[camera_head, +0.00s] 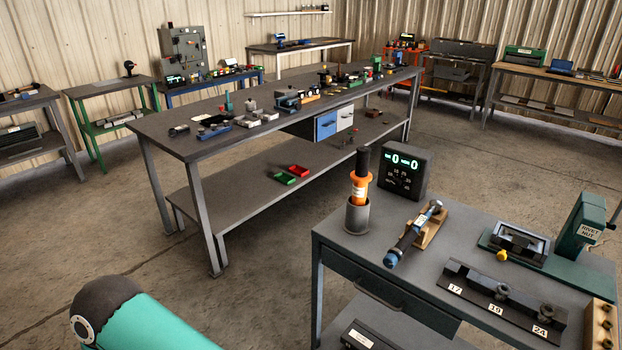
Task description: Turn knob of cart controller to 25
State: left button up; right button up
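The cart controller (404,173) is a dark upright box at the back left of the grey cart top. Its lit green display reads like "-0 -0". Below the display is a dial face with small pale numbers, among them what looks like 25. The knob on it is dark and too small to tell where it points. Neither of my grippers is in view. A teal link with a dark rounded cap at the lower left is part of my own arm.
An orange tool with a black top stands in a grey cup (357,215) left of the controller. A blue-and-black tool (413,234) lies on a wooden holder in front. A socket rail (500,300) and green rivet-nut press (580,228) occupy the right. A long workbench (190,146) stands behind.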

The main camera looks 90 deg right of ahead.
aim_at(395, 183)
jog(key=u, duration=0.6)
jog(key=i, duration=0.25)
jog(key=z, duration=3.25)
jog(key=i, duration=0.65)
jog(key=u, duration=0.4)
jog(key=k, duration=0.6)
jog(key=z, duration=0.25)
